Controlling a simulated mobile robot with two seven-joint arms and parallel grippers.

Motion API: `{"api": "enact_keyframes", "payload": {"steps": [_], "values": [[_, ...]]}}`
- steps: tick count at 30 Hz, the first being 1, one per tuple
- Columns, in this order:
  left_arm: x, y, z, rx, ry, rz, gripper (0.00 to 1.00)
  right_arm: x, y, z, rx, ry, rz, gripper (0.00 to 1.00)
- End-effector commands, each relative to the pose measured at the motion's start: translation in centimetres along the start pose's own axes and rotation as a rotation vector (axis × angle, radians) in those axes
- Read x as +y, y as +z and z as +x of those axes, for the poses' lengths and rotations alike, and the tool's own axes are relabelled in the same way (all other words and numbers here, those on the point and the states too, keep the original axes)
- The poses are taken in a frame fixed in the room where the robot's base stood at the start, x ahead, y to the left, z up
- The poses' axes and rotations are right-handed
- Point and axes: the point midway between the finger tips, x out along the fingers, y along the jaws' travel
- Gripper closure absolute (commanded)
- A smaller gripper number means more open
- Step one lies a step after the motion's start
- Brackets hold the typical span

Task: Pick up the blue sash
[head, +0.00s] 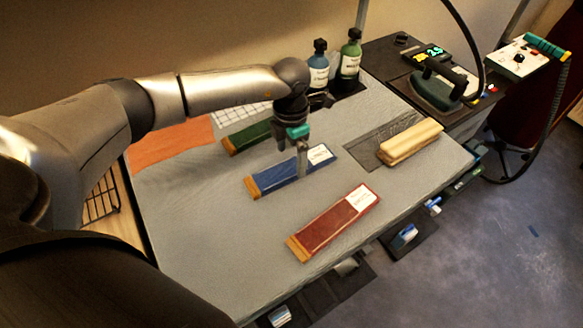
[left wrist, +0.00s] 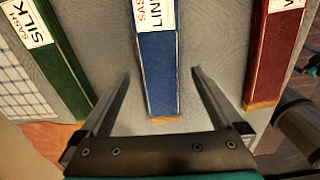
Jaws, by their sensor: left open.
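The blue sash (head: 281,176) is a flat folded strip with a white label and a tan end, lying on the grey table between a green sash (head: 250,134) and a red sash (head: 335,224). My left gripper (head: 303,172) points down over the blue sash in the head view. In the left wrist view its open fingers (left wrist: 160,88) stand on either side of the blue sash (left wrist: 158,75), with nothing held. I cannot tell the exact height of the fingertips above the table.
A tan wooden block (head: 411,142) lies on a dark mat at the right. A blue bottle (head: 318,68) and a green bottle (head: 350,56) stand at the back. An iron (head: 436,88) sits on a side station. The table's front left is clear.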

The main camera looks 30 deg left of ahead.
Motion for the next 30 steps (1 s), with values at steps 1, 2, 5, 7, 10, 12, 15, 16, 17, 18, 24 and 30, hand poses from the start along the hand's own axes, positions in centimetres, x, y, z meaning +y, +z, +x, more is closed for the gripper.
{"api": "enact_keyframes", "payload": {"steps": [1,2,5,7,10,12,15,16,17,18,24,30], "values": [[-0.1,0.1,0.8,0.002,-0.002,-0.001,0.00,0.0,-0.1,0.0,0.002,0.000,0.000,0.03],[-0.1,0.1,1.3,0.002,-0.002,-0.001,0.00,0.0,-0.1,0.0,0.002,0.000,0.000,0.03],[-0.1,0.1,2.6,0.002,-0.003,0.000,0.00,0.0,-0.1,0.1,0.003,0.000,0.000,0.03],[0.0,0.1,3.2,0.001,-0.001,0.000,0.00,0.0,-0.2,0.2,0.004,0.000,0.000,0.03],[0.0,0.1,3.4,-0.001,0.000,0.000,0.00,0.0,-0.2,0.2,0.004,0.000,0.000,0.03],[0.0,0.1,3.4,-0.001,0.000,0.000,0.00,0.0,-0.2,0.2,0.004,0.000,0.000,0.03],[0.0,0.1,3.4,-0.001,-0.001,0.000,0.00,0.0,-0.2,0.2,0.005,0.000,0.001,0.03],[0.0,0.1,3.4,-0.001,-0.001,0.000,0.03,0.0,-0.2,0.2,0.005,0.000,0.001,0.03],[0.0,0.1,3.4,-0.001,-0.001,0.000,0.07,0.0,-0.2,0.2,0.005,0.000,0.001,0.03],[0.0,0.1,3.4,-0.001,-0.001,0.000,0.11,-0.1,-0.2,0.2,0.005,-0.001,0.001,0.03],[0.0,0.1,3.4,0.000,-0.001,0.000,0.34,-0.2,-0.3,0.2,0.005,-0.002,0.001,0.03],[0.0,0.1,3.3,0.000,-0.001,0.000,0.56,-0.3,-0.3,0.2,0.005,-0.004,0.002,0.03]]}}
